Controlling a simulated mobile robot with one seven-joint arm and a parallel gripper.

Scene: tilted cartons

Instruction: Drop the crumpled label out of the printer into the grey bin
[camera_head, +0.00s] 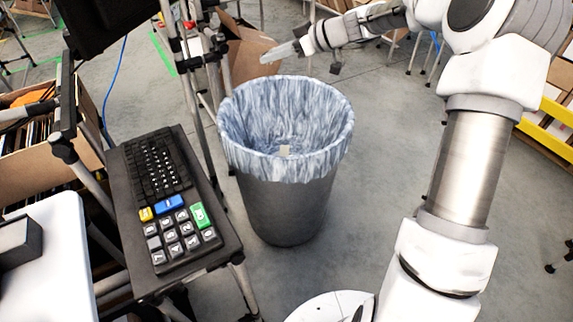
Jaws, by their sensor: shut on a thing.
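The grey bin (288,208) stands on the floor at the middle of the head view, upright, with a blue-and-white mottled liner (243,118) folded over its rim. My gripper (303,48) is above and behind the bin's far rim in the picture. It is shut on a pale, tapered piece (281,53) pointing left, which looks like the crumpled label, though it is small and its edges are unclear. The printer is not clearly in view.
A black keypad (165,195) sits on a stand left of the bin, with metal poles (185,75) behind. An open carton (245,55) lies beyond the bin. A box of goods (60,140) is at the left. Grey floor right of the bin is clear up to my arm.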

